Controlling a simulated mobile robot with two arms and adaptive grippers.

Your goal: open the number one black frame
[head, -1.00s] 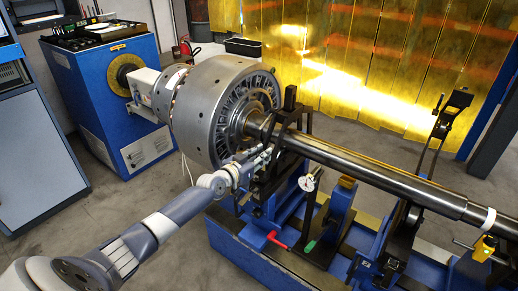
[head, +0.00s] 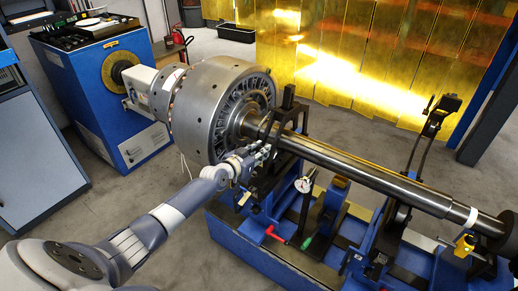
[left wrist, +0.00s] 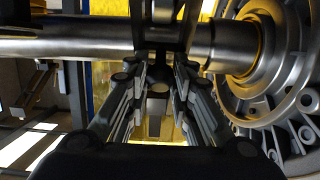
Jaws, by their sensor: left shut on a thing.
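The near black frame (head: 287,104) stands around the steel shaft beside the large rotor (head: 222,105). It appears closed over the shaft. My left gripper (head: 264,150) reaches in from the left to the near side of this frame, just below the shaft. In the left wrist view, my fingers (left wrist: 160,74) converge on a small dark part of the black frame (left wrist: 141,22), in front of the shaft (left wrist: 70,38). The fingers hide most of the gripped part. No number is readable on the frame. My right gripper is not in view.
A second black frame (head: 436,116) stands raised and open farther right along the shaft. A blue machine bed (head: 240,248) with a dial gauge (head: 303,185) and a red handle (head: 275,235) lies below. A blue cabinet (head: 88,98) stands at the back left.

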